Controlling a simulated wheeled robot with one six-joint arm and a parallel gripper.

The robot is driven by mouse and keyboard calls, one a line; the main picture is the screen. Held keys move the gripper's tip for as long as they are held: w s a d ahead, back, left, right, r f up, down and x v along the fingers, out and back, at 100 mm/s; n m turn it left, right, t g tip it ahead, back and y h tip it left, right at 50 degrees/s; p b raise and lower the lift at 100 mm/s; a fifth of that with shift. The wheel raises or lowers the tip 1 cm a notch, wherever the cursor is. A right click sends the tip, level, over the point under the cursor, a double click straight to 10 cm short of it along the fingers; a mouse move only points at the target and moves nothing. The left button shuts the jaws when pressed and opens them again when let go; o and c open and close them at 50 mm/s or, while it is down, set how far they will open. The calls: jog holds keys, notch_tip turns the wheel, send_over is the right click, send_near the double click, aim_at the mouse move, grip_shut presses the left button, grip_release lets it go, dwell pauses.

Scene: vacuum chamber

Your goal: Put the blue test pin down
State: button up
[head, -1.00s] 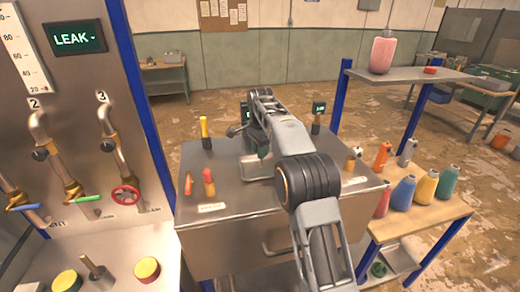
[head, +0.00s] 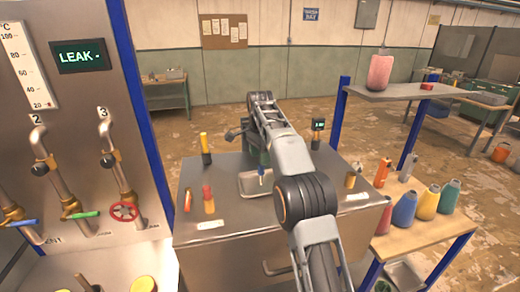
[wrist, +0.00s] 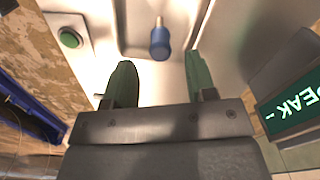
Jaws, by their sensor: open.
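The blue test pin (head: 261,172) is at the shallow metal tray (head: 246,188) on the steel bench, blue end up and thin metal tip down. In the wrist view the pin (wrist: 160,43) shows its blue round body and pale metal shaft, just beyond the fingertips and between their lines. My gripper (wrist: 159,62) is open, with a green finger on each side of the pin and a gap to both. In the head view my gripper (head: 263,157) is above the tray, largely hidden by my arm. I cannot tell whether the pin's tip touches the tray floor.
A yellow-and-black tool (head: 205,148) and a red-topped item (head: 208,200) stand left on the bench. A brass cylinder (head: 351,179) stands right. A small display (head: 318,127) is behind. Coloured bottles (head: 404,208) fill the right shelf. The valve panel (head: 80,130) is at left.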

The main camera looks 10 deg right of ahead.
jog(key=shift+r, duration=1.5)
jog(key=shift+s+r, duration=0.25)
jog(key=shift+r, duration=0.3)
jog(key=s+r+n+t, duration=0.3)
jog(key=s+n, duration=0.5)
jog(key=s, duration=0.8)
jog(key=s+f+n+t, duration=0.2)
jog(key=s+f+n, duration=0.4)
jog(key=s+f, duration=0.6)
jog(key=s, duration=0.3)
jog(key=shift+s, duration=0.4)
